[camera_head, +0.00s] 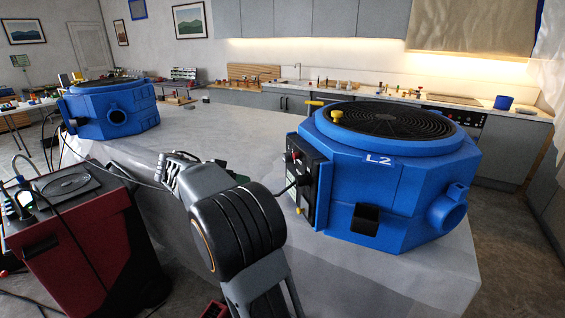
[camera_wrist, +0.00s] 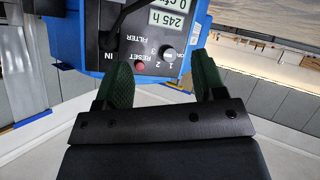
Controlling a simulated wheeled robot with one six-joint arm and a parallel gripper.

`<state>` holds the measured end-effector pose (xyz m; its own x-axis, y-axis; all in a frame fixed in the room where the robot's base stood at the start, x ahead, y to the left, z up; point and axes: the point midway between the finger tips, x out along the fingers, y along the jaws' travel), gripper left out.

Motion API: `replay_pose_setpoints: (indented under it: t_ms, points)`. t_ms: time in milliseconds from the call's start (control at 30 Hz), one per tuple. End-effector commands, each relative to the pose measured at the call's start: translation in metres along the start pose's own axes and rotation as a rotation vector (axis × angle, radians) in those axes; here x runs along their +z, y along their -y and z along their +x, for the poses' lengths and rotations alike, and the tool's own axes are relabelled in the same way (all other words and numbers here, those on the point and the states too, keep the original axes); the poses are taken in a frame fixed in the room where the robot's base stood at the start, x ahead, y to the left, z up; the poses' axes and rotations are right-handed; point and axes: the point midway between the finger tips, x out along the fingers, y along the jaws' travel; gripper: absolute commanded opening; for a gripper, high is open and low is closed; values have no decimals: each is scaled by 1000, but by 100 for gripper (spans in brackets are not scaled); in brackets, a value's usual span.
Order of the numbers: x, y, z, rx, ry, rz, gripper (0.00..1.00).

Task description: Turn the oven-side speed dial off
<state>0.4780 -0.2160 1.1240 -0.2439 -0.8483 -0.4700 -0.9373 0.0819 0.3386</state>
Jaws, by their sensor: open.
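The oven-side blue dryer (camera_head: 385,180), marked L2, stands on the near right of the table with its dark control panel (camera_head: 307,180) facing my arm. In the wrist view, the panel appears upside down and holds a small black speed dial (camera_wrist: 168,53) with 1, 2 and 3 printed around it. The dial's exact pointer position is too small to read. My gripper (camera_wrist: 163,62) is open, its two green fingers apart at either side of the dial in the picture. Nothing is held. In the head view, the fingers are largely hidden behind my arm.
A red reset button (camera_wrist: 140,66) sits beside the dial, and a display (camera_wrist: 172,18) reads 245 h. A second blue dryer (camera_head: 110,112) stands at the far left of the table. A dark red machine (camera_head: 85,235) with cables stands on the floor at left. The table middle is clear.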

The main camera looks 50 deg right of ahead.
Motion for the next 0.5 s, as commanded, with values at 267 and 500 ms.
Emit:
replay_pose_setpoints:
  t_ms: [267,500]
  points:
    - [-43,43,28,190,-362,521,64]
    - [-56,48,40,212,-483,679,64]
